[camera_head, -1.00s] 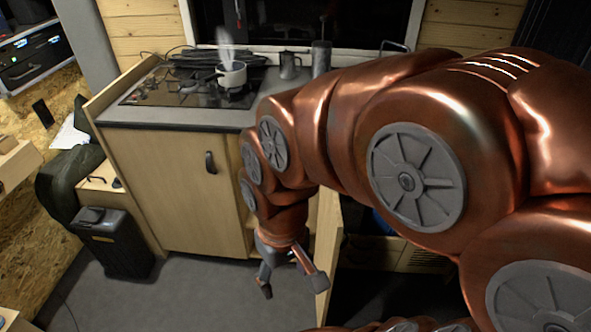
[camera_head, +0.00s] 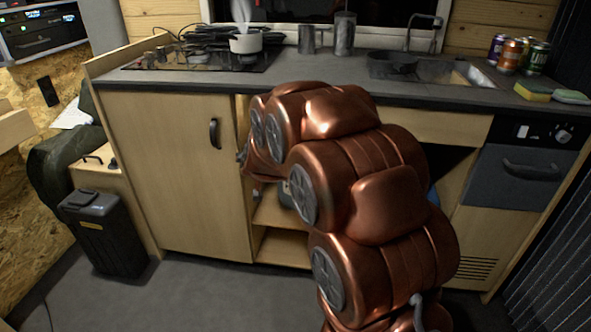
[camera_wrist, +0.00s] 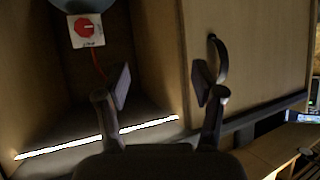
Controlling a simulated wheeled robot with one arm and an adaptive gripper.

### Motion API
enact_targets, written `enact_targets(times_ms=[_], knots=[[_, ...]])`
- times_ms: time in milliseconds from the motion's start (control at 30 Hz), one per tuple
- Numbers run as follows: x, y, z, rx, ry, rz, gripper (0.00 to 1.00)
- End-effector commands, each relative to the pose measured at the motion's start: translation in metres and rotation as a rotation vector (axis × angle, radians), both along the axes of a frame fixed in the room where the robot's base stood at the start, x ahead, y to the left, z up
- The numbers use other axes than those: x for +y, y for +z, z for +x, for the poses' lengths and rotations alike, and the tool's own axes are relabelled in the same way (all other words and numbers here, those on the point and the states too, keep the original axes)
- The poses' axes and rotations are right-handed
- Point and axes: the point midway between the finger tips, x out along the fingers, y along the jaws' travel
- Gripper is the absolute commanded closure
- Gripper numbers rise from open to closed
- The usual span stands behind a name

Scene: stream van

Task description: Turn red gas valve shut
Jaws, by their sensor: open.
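The red valve knob (camera_wrist: 86,28) shows in the wrist view, on a white plate (camera_wrist: 91,42) with small print, inside an open cupboard compartment. A thin red line runs from the plate towards my gripper. My gripper (camera_wrist: 161,88) is open and empty, its two dark fingers spread wide. The knob lies beyond the left finger, apart from it. The right finger overlaps the cupboard door in the picture; I cannot tell if they touch. In the head view the knob is not visible, and my arm hides most of the gripper and part of the opening.
The cupboard door (camera_head: 177,180) has a black handle (camera_head: 214,133), which also shows in the wrist view. Above are a worktop (camera_head: 320,88), a steaming pot (camera_head: 246,43), cans (camera_head: 513,54) and a sponge (camera_head: 533,91). A black bin (camera_head: 105,232) stands left. The floor in front is clear.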

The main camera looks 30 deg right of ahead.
Motion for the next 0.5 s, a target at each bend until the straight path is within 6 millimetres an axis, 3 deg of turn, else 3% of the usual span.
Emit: enact_targets(times_ms=[33, 133, 300, 500], knots=[[-0.015, -0.031, 0.011, -0.036, -0.035, -0.022, 0.32], [-0.047, -0.053, 0.03, -0.123, -0.109, -0.078, 0.32], [-0.099, -0.084, 0.05, -0.261, -0.234, -0.188, 0.32], [-0.141, -0.106, 0.054, -0.361, -0.34, -0.292, 0.32]])
